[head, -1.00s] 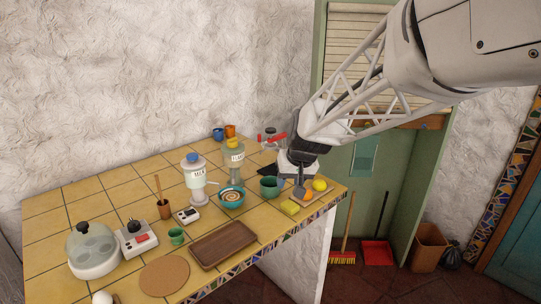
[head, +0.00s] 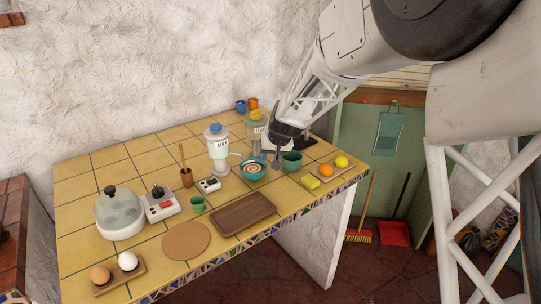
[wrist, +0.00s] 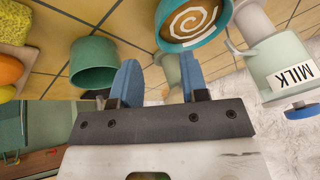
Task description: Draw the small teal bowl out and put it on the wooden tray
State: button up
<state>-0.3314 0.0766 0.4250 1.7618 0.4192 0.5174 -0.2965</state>
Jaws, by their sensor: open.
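The small teal bowl (head: 253,176), with a brown and cream spiral inside, stands on the tiled counter in front of the dispensers. Part of it also shows at the top of the wrist view (wrist: 168,44). The wooden tray (head: 243,214), a dark brown rectangle, lies empty nearer the front edge. My gripper (head: 276,166) is open and empty, pointing down just right of the bowl, between it and a green pot (head: 291,161). In the wrist view its blue fingers (wrist: 160,72) are apart, with nothing between them.
Dispensers (head: 217,150) stand behind the bowl; one reads MILK in the wrist view (wrist: 280,68). A yellow sponge (head: 310,182) and fruit (head: 341,161) are at the right. A small green cup (head: 198,204) stands left of the tray.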

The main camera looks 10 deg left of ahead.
aim_at(264, 168)
jog(key=shift+w+a+f, duration=0.1)
jog(key=shift+a+f, duration=0.05)
jog(key=shift+f, duration=0.05)
dwell(0.3)
jog(key=shift+x, duration=3.85)
grip_shut()
